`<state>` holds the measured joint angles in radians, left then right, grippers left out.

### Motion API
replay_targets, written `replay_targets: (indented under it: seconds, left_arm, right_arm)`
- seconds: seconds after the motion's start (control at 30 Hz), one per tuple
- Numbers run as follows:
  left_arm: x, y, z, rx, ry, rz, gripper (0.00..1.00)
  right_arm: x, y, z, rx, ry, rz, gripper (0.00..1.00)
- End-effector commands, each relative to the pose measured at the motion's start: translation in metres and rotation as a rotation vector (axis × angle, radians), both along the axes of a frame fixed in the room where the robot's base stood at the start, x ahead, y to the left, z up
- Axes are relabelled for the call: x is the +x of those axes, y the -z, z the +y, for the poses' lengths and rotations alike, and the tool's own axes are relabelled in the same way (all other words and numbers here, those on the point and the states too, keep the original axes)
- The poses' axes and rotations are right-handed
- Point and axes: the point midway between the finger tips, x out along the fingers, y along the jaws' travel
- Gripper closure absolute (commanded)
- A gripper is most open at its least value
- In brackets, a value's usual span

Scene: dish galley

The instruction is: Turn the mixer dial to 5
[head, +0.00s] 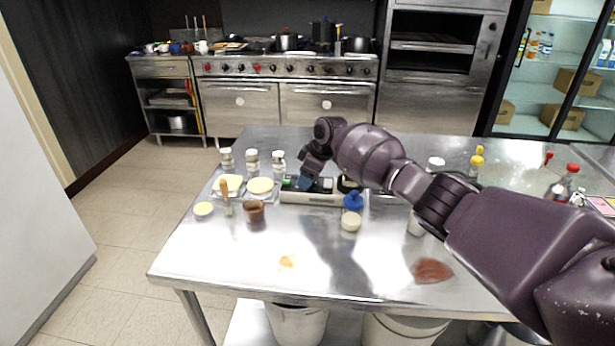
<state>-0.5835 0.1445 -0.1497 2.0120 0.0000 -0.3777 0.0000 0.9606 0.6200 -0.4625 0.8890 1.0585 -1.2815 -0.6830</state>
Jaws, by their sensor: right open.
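My right arm reaches in from the right across the steel table (320,270). The jaws are open, but the gap between the fingers is too small to make out. I cannot tell whether the fingertips touch the unit. No dial or number marking can be made out; the gripper and wrist cover part of the unit's top. My left gripper is not in view.
Several shakers (252,162) stand behind sliced food at the left. A brown cup (254,212) and a blue-capped bottle (352,202) stand close to the unit. A red-capped bottle (562,185) is at the right. The table's front left is mostly clear.

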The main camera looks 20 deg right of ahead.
Motion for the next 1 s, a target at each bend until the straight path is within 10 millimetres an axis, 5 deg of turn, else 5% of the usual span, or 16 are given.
replay_targets:
  seconds: [0.17,0.5,1.0]
  left_arm:
    - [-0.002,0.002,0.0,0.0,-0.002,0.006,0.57]
    - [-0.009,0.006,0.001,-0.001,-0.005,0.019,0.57]
    - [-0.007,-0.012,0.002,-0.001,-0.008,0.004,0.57]
  right_arm:
    - [0.0,-0.001,0.0,0.0,-0.001,0.0,0.44]
    - [0.0,-0.001,0.0,0.0,-0.001,0.0,0.92]
    - [0.0,-0.006,0.001,0.001,0.153,-0.005,0.92]
